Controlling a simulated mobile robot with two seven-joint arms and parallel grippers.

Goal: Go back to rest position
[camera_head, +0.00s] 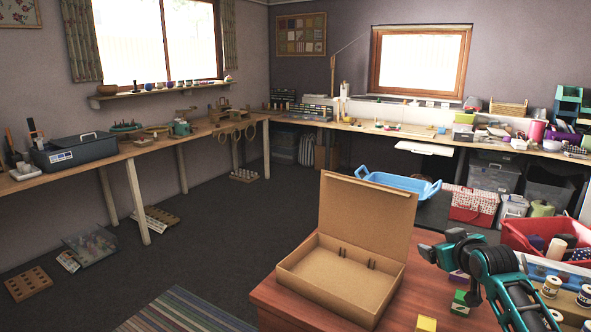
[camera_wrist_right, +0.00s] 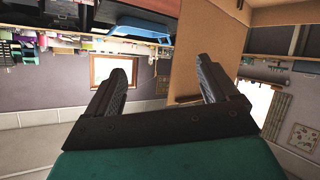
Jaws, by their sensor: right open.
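My right arm comes in from the lower right in the head view. Its teal and black wrist end, with the right gripper (camera_head: 427,252), is above the wooden table, to the right of the open cardboard box (camera_head: 335,277). In the right wrist view the two dark fingers of the right gripper (camera_wrist_right: 167,82) stand apart with nothing between them. That view is upside down, and the box's brown cardboard shows beyond the fingers. My left gripper is in neither view.
The box stands lid up on the wooden table (camera_head: 283,302). A blue basket (camera_head: 398,182) is behind the box, and a red basket (camera_head: 518,236) is at right.

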